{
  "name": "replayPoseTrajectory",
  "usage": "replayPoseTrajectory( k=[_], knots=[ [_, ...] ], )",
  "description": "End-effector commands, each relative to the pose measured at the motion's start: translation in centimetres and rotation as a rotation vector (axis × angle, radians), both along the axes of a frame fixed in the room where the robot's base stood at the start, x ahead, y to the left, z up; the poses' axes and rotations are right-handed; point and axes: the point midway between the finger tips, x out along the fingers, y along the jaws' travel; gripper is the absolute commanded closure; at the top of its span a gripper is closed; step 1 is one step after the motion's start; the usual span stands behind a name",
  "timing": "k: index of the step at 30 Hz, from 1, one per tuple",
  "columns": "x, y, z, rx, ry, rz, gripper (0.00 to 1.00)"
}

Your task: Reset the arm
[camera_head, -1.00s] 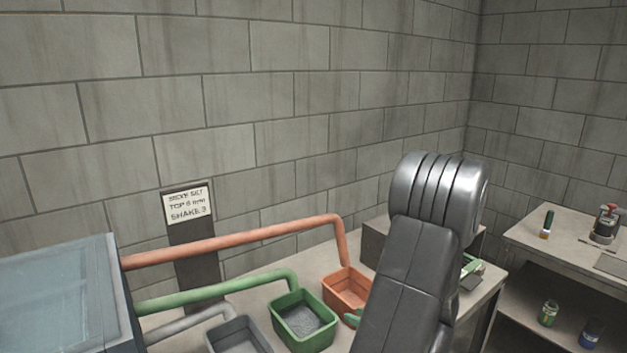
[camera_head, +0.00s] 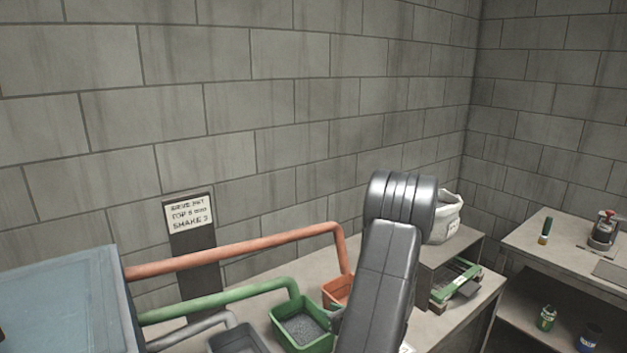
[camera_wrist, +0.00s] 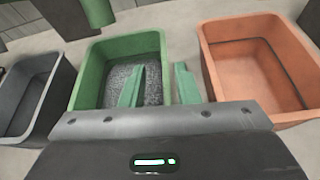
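My arm stands in front of the bench in the head view and hides part of the orange bin; the gripper's fingers are mostly hidden there. In the wrist view my gripper (camera_wrist: 158,88) shows two green fingers spread apart with nothing between them. They point toward the gap between the green bin (camera_wrist: 88,70) and the orange bin (camera_wrist: 212,75). The left finger overlaps the green bin, which holds dark grey granules. The orange bin looks empty. A grey bin (camera_wrist: 48,100) stands at the left.
Orange (camera_head: 240,249), green (camera_head: 220,299) and grey pipes run from a blue-grey box (camera_head: 60,305) toward the bins. A white sack (camera_head: 446,222) sits on a grey stand with a green-edged tray (camera_head: 456,284) inside. A sign (camera_head: 190,211) stands at the wall. A shelf (camera_head: 570,262) is at right.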

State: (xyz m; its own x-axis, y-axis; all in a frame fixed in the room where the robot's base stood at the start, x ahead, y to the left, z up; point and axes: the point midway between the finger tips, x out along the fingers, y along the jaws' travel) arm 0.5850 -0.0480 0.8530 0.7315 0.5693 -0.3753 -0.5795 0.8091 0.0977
Motion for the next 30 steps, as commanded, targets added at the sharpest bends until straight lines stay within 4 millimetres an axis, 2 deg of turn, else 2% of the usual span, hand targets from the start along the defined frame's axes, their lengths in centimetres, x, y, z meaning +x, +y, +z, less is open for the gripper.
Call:
replayPoseTrajectory(
  k=[6,18,24,30],
  knots=[
    [-3.6,-2.8,-0.1,0.0,-0.001,-0.003,0.71],
    [-9.5,-7.0,0.1,-0.001,0.0,-0.004,0.71],
    [-12.1,-8.8,0.2,0.0,-0.001,-0.003,0.71],
    [-13.7,-10.0,0.3,-0.001,-0.001,-0.001,0.71]
  ],
)
